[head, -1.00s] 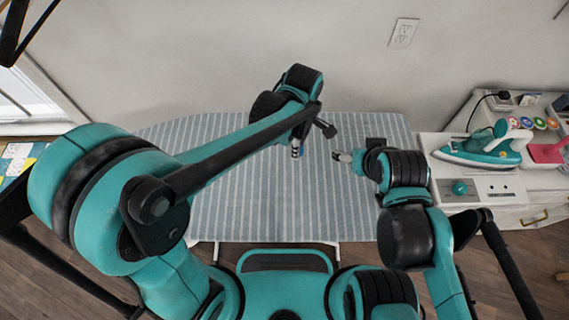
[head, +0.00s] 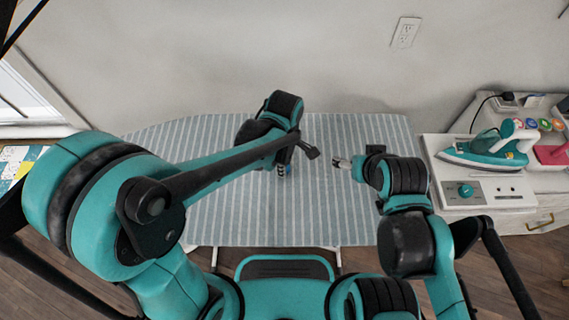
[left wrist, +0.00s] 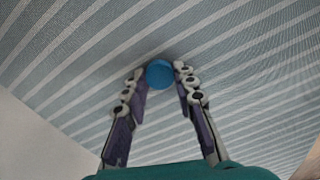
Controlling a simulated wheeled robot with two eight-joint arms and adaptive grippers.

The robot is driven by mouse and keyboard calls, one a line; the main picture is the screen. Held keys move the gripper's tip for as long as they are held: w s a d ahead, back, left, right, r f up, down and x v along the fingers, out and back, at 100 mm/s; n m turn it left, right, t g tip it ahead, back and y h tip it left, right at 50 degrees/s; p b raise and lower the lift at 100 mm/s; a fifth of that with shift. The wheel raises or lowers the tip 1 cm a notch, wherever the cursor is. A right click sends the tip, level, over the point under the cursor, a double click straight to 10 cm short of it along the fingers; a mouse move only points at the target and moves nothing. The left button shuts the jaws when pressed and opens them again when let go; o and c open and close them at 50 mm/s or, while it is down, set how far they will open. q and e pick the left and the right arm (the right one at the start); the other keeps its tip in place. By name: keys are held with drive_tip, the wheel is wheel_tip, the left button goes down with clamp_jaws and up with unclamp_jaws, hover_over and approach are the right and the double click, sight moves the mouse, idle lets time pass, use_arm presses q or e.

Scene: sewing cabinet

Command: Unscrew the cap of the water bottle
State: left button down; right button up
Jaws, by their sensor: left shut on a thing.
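My left gripper (head: 282,170) is low over the striped ironing board, left of its middle in the head view. In the left wrist view, its two fingers (left wrist: 160,77) are closed around a round blue thing (left wrist: 159,74), which looks like the bottle's cap. Only its blue top shows clearly; the body of the bottle is hidden. In the head view a small bit of blue shows beside the left fingers. My right gripper (head: 341,163) is to the right, apart from the left one and pointing toward it. Whether its fingers are apart is too small to tell.
The striped ironing board (head: 215,215) is mostly clear. On the right, a teal iron (head: 485,150) stands on a white cabinet (head: 440,150) with a control panel. Several colored spools (head: 545,125) and a pink item (head: 552,154) are beside it. The wall is behind.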

use_arm(q)
drive_tip(key=c, duration=1.2)
unclamp_jaws()
drive_tip(key=shift+r+p, duration=0.3)
drive_tip(key=shift+p, duration=0.05)
wheel_tip(320, 180, up, 12)
drive_tip(key=p, duration=0.4)
drive_tip(key=shift+f, duration=0.15)
